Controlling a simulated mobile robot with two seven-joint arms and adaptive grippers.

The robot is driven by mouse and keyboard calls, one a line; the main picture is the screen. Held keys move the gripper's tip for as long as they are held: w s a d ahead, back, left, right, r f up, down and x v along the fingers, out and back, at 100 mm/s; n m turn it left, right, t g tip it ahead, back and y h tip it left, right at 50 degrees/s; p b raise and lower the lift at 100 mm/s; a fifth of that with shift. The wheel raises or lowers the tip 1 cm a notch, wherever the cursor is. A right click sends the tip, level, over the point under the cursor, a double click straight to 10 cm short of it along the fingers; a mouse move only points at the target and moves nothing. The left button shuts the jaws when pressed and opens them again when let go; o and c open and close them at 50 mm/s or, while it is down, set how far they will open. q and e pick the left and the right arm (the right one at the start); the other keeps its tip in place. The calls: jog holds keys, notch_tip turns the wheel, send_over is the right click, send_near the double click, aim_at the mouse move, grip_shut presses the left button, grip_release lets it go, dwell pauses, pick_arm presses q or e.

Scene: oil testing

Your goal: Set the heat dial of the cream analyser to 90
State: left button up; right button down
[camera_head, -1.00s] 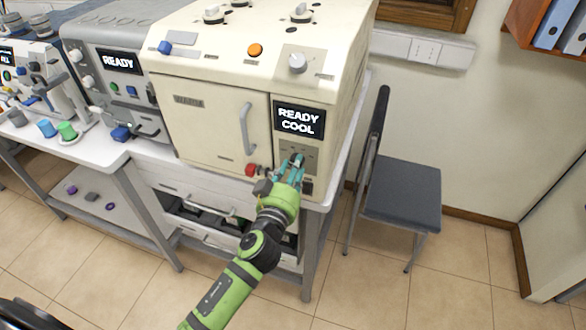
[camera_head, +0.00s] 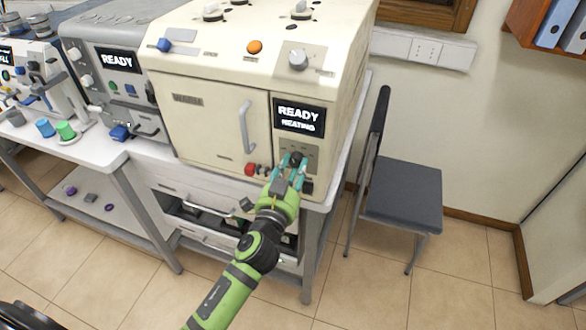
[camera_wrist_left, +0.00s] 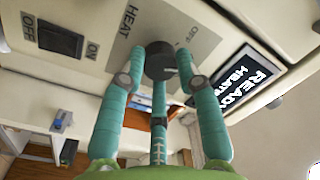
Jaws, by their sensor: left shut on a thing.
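The cream analyser (camera_head: 208,122) stands on the table, its door shut. Its display (camera_head: 299,116) reads READY HEATING; the display also shows in the left wrist view (camera_wrist_left: 240,82). The dark heat dial (camera_head: 297,157) is on the panel below the display; in the left wrist view the dial (camera_wrist_left: 159,62) sits beside the words HEAT and OFF. My left gripper (camera_head: 291,165) is shut on the dial, its teal fingers around the knob. I cannot read the dial's pointer or a 90 mark. My right gripper is not in view.
A red button (camera_head: 251,169) is left of my gripper. An ON/OFF switch (camera_wrist_left: 60,39) is beside the dial. A grey machine (camera_head: 105,65) stands left of the analyser. A chair (camera_head: 402,195) stands to the right, with open floor in front.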

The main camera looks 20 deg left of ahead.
pick_arm(q)
jog(key=m, duration=0.4)
jog(key=shift+r+m, duration=0.1)
jog(key=shift+m, duration=0.3)
jog(key=m, duration=0.4)
jog(key=shift+m+h+p, duration=0.3)
jog(key=shift+m+p, duration=0.1)
jog(key=m+p, duration=0.1)
jog(key=m, duration=0.3)
jog(key=shift+a+m, duration=0.1)
jog(key=shift+m, duration=0.3)
jog(key=shift+m+h+p, duration=0.3)
jog(key=shift+m+p, duration=0.2)
jog(key=shift+m, duration=1.4)
jog(key=o, duration=1.1)
jog(key=shift+o, duration=0.2)
jog(key=s, duration=1.2)
jog(key=shift+a+f, duration=0.25)
jog(key=shift+a, duration=0.15)
jog(key=shift+f, duration=0.1)
